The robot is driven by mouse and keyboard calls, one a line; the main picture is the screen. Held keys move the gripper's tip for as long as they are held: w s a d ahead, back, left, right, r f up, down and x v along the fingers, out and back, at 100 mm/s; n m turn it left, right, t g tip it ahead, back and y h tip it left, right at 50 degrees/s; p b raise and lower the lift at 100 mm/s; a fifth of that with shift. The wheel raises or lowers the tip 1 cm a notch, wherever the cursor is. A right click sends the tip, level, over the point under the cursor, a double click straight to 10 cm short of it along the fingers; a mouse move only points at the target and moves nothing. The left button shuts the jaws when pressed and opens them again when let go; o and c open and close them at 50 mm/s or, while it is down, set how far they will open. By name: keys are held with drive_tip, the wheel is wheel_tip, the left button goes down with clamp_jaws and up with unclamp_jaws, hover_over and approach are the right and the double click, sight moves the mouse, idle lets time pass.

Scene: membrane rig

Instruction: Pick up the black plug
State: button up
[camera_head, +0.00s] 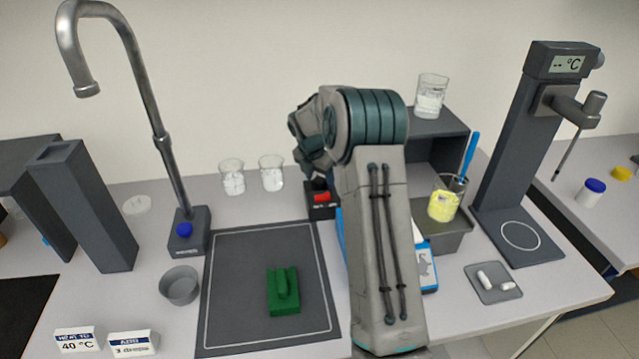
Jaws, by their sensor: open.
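I cannot make out a separate black plug. A small black box (321,212) with a red part (321,197) on it stands at the back of the bench, beyond the dark mat. My gripper (317,182) is behind my raised arm, pointing down just above this box. The jaws are open, but they are small and dark here, and I cannot tell whether they touch anything. My arm hides part of the bench right of the box.
Two glass beakers (271,173) stand left of the box. A dark mat (235,270) with a green block (284,290) lies in front. A tall tap (160,130) rises at left. A grey shelf (440,128) and a beaker of yellow liquid (444,204) stand right of my arm.

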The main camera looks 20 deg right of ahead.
clamp_jaws()
drive_tip(key=shift+r, duration=0.1)
